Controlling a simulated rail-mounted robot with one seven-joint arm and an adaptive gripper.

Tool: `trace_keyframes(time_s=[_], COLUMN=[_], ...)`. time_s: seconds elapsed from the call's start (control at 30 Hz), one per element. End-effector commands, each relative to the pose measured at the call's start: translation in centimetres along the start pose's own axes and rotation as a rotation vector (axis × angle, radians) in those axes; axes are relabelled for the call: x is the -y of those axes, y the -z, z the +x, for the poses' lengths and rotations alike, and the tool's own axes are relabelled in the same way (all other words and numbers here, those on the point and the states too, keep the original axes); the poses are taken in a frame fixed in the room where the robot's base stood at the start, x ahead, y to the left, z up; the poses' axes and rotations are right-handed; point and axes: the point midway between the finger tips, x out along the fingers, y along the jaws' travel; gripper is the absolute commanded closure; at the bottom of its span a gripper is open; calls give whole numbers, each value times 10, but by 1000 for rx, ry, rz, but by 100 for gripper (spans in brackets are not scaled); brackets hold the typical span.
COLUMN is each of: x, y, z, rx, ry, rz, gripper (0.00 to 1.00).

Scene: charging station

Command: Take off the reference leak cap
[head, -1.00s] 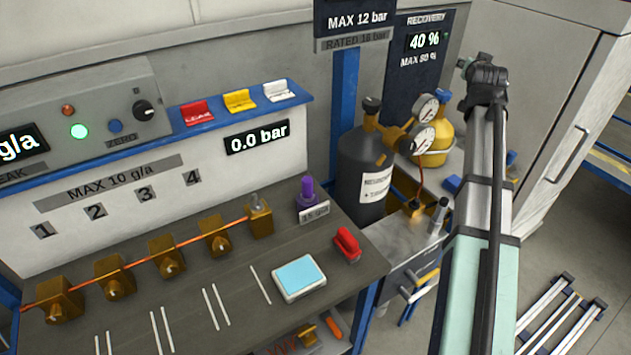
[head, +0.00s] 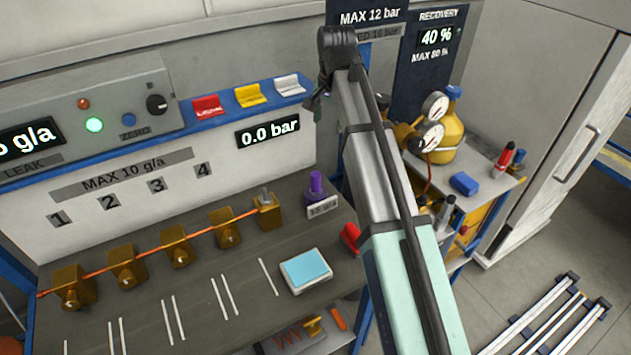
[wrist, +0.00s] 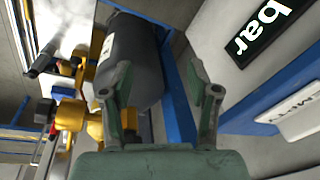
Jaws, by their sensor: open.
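A purple cap (head: 316,187) stands upright on a small dark block with a pale label (head: 323,207) at the bench's back right; the label is too small to read surely. I take this for the reference leak cap. It does not show in the wrist view. My gripper (wrist: 163,90) is open and empty in the wrist view, its two green-grey fingers wide apart. A dark grey gas cylinder (wrist: 135,55) is behind the fingers there. In the head view my wrist is above and beyond the cap, and my fingers are mostly hidden.
A row of brass blocks (head: 173,245) joined by an orange tube lies left of the cap. A scale with a blue top (head: 306,268) and a red object (head: 351,238) are in front. The back panel carries a pressure display (head: 267,132). A brass-yellow cylinder (head: 446,140) stands right.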

Motion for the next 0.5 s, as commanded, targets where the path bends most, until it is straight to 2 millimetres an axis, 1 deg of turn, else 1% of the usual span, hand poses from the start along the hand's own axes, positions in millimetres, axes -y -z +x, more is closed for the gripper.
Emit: trace_keyframes(time_s=[0.03, 0.1, 0.2, 0.37, 0.5], x=[4, 6, 7, 5, 1], y=[-16, -32, -47, -56, -60], z=[1, 2, 2, 9, 28], rx=[35, 73, 108, 127, 127], ry=[-32, -70, -108, -129, -130], rz=[1, 6, 10, 15, 15], gripper=[40, 40, 40, 40, 40])
